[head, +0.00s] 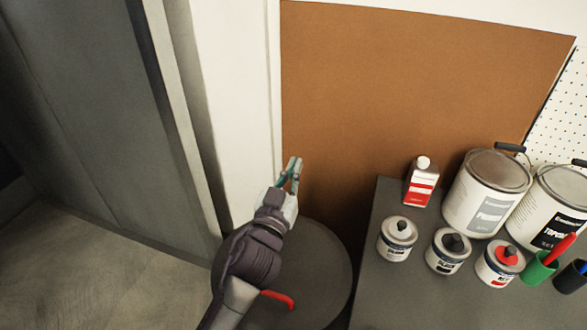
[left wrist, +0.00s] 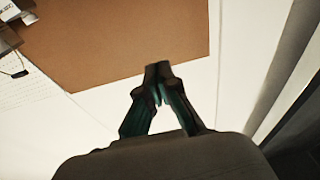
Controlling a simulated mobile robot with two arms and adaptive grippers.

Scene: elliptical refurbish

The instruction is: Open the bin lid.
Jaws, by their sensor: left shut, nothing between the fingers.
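The bin's dark round lid (head: 325,265) is at the bottom middle of the head view. It lies flat, with a red handle (head: 279,299) near its front, partly hidden by my left arm. My left gripper (head: 294,163) reaches over the lid toward the wall behind it, with its fingers past the lid's far edge in the picture. In the left wrist view the fingertips of my left gripper (left wrist: 158,70) meet, with nothing between them. The bin's body is hidden. The left wrist view does not show the lid. My right gripper is not in view.
A dark table (head: 385,290) right of the bin holds paint cans (head: 485,195), small jars (head: 397,240), a red and white bottle (head: 421,182) and a green cup (head: 537,270). A brown board (head: 400,80) covers the wall behind. Bare floor (head: 90,270) lies left.

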